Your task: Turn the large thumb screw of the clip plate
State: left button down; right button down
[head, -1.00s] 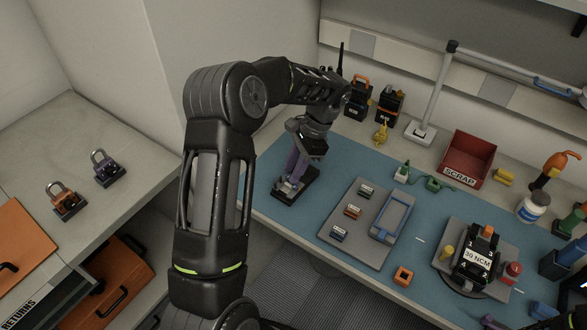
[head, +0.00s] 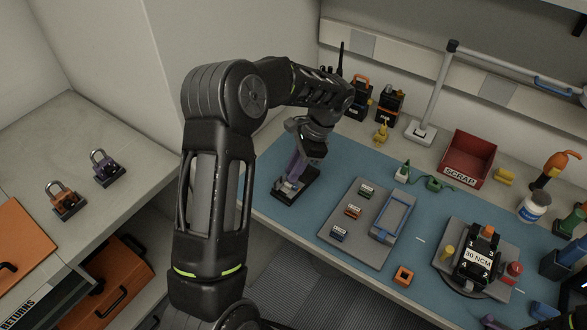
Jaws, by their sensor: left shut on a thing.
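My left gripper (head: 292,180) reaches down at the left end of the blue mat, its purple fingers shut on a small part on top of a dark plate. That dark plate (head: 307,189) lies flat on the mat and looks like the clip plate. The large thumb screw is hidden or too small to make out between the fingers. A light grey piece shows at the fingertips. At the bottom right edge, dark and purple parts that may be my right gripper (head: 518,318) are cut off, so its jaw state is unclear.
A grey tray (head: 345,246) with small labelled blocks and a blue-rimmed frame lies to the right of the plate. A 30 NCM fixture (head: 478,262) and a red scrap bin (head: 470,158) stand farther right. Bare mat (head: 340,160) separates the plate from the back row.

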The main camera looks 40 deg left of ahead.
pick_arm(q)
jog(key=c, duration=1.6)
grip_release()
jog(key=shift+w+d+r, duration=0.15)
jog(key=shift+w+r, duration=0.05)
jog(key=shift+r, duration=0.3)
jog(key=p+v, duration=0.2)
jog(key=v, duration=0.4)
jog(key=shift+w+r, duration=0.1)
jog(key=shift+r, duration=0.25)
